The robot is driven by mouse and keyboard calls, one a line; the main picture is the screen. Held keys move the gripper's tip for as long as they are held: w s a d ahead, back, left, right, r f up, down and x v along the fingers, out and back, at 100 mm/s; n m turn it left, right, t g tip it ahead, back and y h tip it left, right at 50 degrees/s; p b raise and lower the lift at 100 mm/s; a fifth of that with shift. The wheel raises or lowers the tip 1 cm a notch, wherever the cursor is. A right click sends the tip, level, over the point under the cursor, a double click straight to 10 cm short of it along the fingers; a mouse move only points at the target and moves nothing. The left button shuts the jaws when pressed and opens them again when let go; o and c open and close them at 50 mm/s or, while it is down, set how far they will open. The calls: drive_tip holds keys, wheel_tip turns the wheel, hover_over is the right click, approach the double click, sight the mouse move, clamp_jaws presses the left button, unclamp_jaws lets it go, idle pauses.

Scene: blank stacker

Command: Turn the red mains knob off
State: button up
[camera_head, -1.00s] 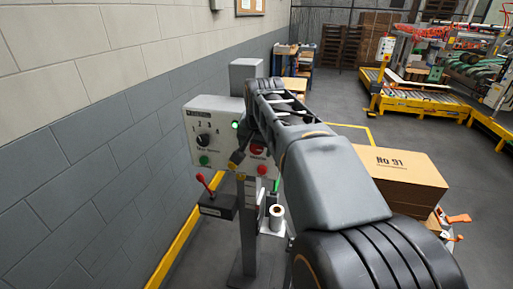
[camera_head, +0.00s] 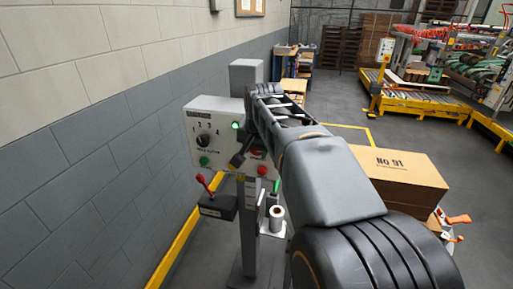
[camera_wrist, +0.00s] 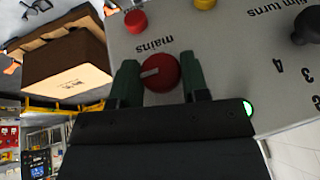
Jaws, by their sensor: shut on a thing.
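The red mains knob (camera_wrist: 160,73) is on the grey panel, above the middle of the wrist view, beside the upside-down word "mains". Its pale pointer mark slants slightly, almost sideways in that picture. My gripper (camera_wrist: 161,82) has one green finger on each side of the knob and is shut on it. In the head view the knob (camera_head: 257,153) is a small red patch on the control panel (camera_head: 222,116), partly hidden by my arm and gripper.
The panel also has a numbered black selector (camera_head: 203,141), a lit green lamp (camera_head: 235,125), a green button (camera_head: 204,161) and a red button (camera_head: 262,170). A red-handled lever (camera_head: 204,184) sits below left. A cardboard box (camera_head: 400,180) stands to the right.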

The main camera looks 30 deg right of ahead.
drive_tip(key=n+g+h+p, duration=0.1)
drive_tip(key=g+h, duration=0.1)
drive_tip(key=h, duration=0.1)
drive_tip(key=n+g+h+p, duration=0.1)
drive_tip(key=g+h+p, duration=0.1)
drive_tip(key=g+h, duration=0.1)
drive_tip(key=w+g+h+p, duration=0.1)
drive_tip(key=g+h+p, duration=0.1)
drive_tip(key=g, duration=0.1)
drive_tip(key=shift+a+f+n+h, duration=0.2)
drive_tip(key=shift+a+n+h, duration=0.2)
drive_tip(key=g+h, duration=0.2)
drive_tip(key=n+g+h+p, duration=0.1)
drive_tip(key=shift+f+h, duration=0.25)
drive_tip(key=shift+h, duration=0.35)
idle(0.5)
drive_tip(key=o, duration=0.9)
